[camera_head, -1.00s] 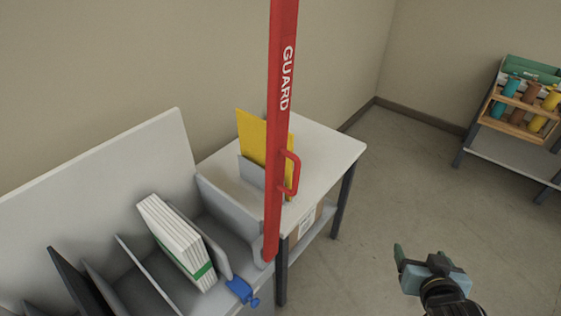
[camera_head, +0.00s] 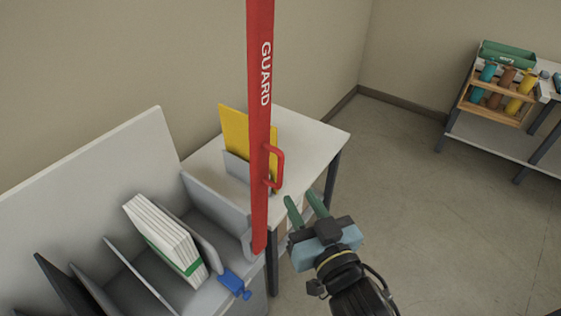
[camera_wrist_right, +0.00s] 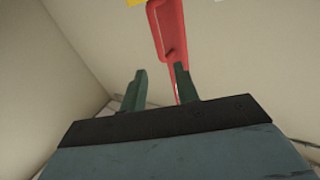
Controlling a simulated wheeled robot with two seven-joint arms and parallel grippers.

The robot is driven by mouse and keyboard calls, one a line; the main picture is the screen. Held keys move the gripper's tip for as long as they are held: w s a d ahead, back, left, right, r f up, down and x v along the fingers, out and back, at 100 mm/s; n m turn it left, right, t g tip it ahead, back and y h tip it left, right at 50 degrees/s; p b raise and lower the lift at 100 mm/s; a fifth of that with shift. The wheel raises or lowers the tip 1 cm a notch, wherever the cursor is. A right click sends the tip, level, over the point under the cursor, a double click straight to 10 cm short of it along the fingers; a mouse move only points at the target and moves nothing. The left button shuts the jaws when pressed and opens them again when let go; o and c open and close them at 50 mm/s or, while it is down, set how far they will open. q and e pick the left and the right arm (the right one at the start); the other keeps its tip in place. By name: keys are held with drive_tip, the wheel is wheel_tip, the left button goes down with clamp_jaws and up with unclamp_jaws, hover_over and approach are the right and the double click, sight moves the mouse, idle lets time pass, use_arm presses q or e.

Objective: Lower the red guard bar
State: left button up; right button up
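The red guard bar (camera_head: 259,120) stands upright at the right end of the grey sorter, with white GUARD lettering and a red loop handle (camera_head: 279,166) on its right side. My right gripper (camera_head: 306,205) is open and empty, just below and right of the handle, apart from it. In the right wrist view the bar (camera_wrist_right: 168,30) shows beyond the two green fingers (camera_wrist_right: 158,88), nearer the right finger. My left gripper is in no view.
The grey sorter (camera_head: 120,150) has dividers, with a green-banded paper stack (camera_head: 163,237) in one slot. A blue clamp (camera_head: 234,284) sits at its front edge. A white table (camera_head: 311,130) holds a yellow sheet (camera_head: 234,130). A bottle rack (camera_head: 499,92) stands far right. The floor between is clear.

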sight(282, 167)
drive_tip(key=p+x, duration=0.1)
drive_tip(key=x, duration=1)
drive_tip(key=shift+w+f, duration=0.1)
drive_tip(key=shift+w, duration=0.1)
clamp_jaws()
